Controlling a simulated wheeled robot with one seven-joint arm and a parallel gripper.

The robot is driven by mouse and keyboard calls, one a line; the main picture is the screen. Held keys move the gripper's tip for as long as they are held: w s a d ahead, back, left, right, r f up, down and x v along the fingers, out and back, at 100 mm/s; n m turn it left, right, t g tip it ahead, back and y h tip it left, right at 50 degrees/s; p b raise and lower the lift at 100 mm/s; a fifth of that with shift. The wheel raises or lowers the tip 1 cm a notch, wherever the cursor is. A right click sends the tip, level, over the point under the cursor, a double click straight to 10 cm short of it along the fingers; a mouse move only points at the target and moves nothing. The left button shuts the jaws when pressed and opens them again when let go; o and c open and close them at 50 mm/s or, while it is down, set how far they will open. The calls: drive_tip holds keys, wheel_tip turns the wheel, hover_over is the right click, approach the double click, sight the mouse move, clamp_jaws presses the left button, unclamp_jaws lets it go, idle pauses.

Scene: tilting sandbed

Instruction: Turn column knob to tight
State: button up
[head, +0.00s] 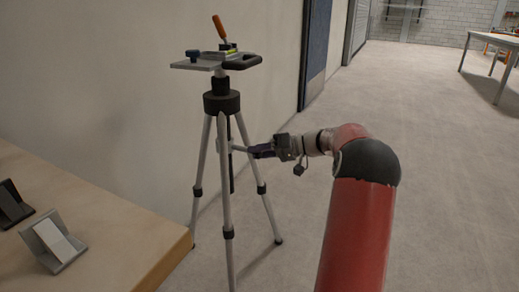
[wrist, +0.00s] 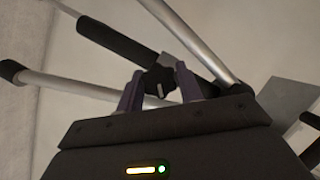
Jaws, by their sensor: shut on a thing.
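A tripod (head: 222,150) with silver legs stands on the floor near the wall, with a plate (head: 200,64) on top. My gripper (head: 250,150) reaches in from the right at mid-height of the tripod. In the wrist view, my gripper (wrist: 161,84) has its two purple fingers on either side of a dark column knob (wrist: 158,79) and is shut on it. A pale line shows on the knob's face. In the head view the knob is too small to make out. The dark centre column (wrist: 115,40) runs behind the knob in the wrist view.
Tripod legs pass close to my gripper, one silver leg (wrist: 190,40) at upper right and another (wrist: 70,88) at left in the wrist view. A wooden table (head: 110,235) with two small stands is at lower left.

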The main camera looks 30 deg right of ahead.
drive_tip(key=m+y+p, duration=0.2)
drive_tip(key=m, duration=0.1)
drive_tip(key=shift+m, duration=0.3)
drive_tip(key=m+p, duration=0.1)
drive_tip(key=m, duration=0.1)
drive_tip(key=m+t+y+p, duration=0.1)
drive_tip(key=m+p, duration=0.1)
drive_tip(key=shift+d+f+m+y, duration=0.1)
drive_tip(key=shift+f+m+y, duration=0.05)
drive_tip(key=shift+m+y, duration=0.2)
idle(0.3)
drive_tip(key=o, duration=1)
drive_tip(key=v, duration=0.7)
drive_tip(key=shift+s+d, duration=0.2)
drive_tip(key=shift+d, duration=0.15)
